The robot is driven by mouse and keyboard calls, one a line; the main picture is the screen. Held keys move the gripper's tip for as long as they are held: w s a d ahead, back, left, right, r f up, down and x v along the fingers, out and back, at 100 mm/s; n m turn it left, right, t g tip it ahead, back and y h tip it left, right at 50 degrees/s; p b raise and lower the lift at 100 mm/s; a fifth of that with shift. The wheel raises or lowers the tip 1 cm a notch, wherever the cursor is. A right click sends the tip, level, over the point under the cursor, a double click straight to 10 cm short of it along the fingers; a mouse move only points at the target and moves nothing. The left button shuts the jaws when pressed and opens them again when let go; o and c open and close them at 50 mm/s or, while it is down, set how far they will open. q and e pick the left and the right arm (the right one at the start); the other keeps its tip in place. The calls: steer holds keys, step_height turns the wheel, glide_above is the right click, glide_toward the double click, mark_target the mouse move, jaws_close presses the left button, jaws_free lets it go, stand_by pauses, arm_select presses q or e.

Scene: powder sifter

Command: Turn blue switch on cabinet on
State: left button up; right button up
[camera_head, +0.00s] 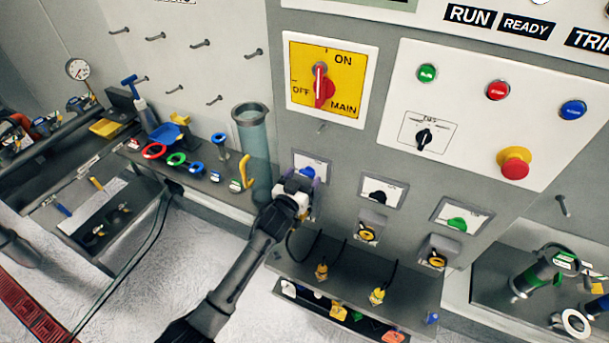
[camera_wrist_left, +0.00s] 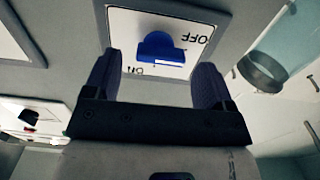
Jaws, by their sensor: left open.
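The blue switch (camera_wrist_left: 158,45) is a rounded blue knob on a white plate (camera_wrist_left: 125,25) marked OFF and ON, upside down in the left wrist view. In the head view a little blue of the switch (camera_head: 307,172) shows on the cabinet (camera_head: 350,150), partly hidden by my left gripper. My left gripper (camera_wrist_left: 157,68) is open, with one dark finger on each side of the switch. It also shows in the head view (camera_head: 301,186), in front of the plate. I cannot tell whether the fingers touch the knob. My right gripper is not in view.
A black switch (camera_head: 378,196) and a green switch (camera_head: 456,223) sit to the right. A yellow main panel (camera_head: 345,95) is above. A clear cylinder (camera_head: 254,150) stands close on the left. Yellow-ended plugs (camera_head: 377,295) and cables are below, by a shelf.

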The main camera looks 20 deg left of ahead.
arm_select(q)
steer(key=shift+w, duration=0.65)
steer(key=c, duration=0.9)
